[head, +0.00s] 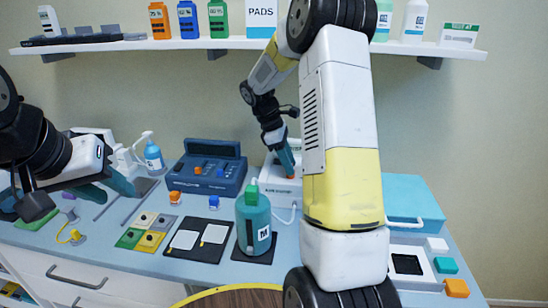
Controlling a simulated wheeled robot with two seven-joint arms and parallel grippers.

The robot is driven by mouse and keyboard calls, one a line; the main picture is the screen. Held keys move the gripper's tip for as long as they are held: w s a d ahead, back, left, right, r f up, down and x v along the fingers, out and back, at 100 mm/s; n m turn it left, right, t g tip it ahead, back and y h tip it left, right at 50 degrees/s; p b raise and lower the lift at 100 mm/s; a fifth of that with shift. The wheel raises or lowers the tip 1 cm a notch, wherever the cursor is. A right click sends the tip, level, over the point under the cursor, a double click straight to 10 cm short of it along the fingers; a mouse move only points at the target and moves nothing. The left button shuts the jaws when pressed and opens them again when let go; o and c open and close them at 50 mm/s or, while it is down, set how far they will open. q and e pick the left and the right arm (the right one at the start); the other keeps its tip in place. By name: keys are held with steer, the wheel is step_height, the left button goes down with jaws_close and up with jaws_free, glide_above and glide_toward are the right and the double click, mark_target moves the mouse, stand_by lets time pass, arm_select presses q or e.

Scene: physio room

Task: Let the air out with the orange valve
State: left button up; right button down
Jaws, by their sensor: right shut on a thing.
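The orange valve (292,168) shows as a small orange patch at my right gripper's tips, above a white device (283,190) at the back middle of the counter. My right gripper (283,156) points down there with its teal fingers shut on the valve. The fingers and my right forearm hide most of the valve and part of the device. A white hose (286,214) runs from the device over the counter. My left gripper (108,190) hovers over the left of the counter, with its teal fingers apart and nothing seen between them.
A teal bottle with a green cap (252,225) stands in front of the device. A dark blue case (208,168) is to its left. Flat pads and cards (184,240) lie in front. A light-blue box (402,195) is at right. A shelf (215,43) hangs above.

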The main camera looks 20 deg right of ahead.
steer(key=shift+m, duration=0.3)
steer(key=m+g+y, duration=0.1)
steer(key=m, duration=0.2)
steer(key=shift+w+d, duration=0.1)
steer(key=m, duration=0.2)
steer(key=m+g+y, duration=0.1)
steer(key=m, duration=0.2)
steer(key=shift+d+y, duration=0.15)
steer(key=shift+y, duration=0.15)
steer(key=m+y, duration=0.1)
steer(key=m, duration=0.2)
steer(key=shift+m, duration=0.3)
steer(key=shift+d+m+y, duration=0.15)
steer(key=shift+m+y, duration=0.65)
steer(key=shift+m, duration=0.9)
steer(key=c, duration=0.9)
jaws_free()
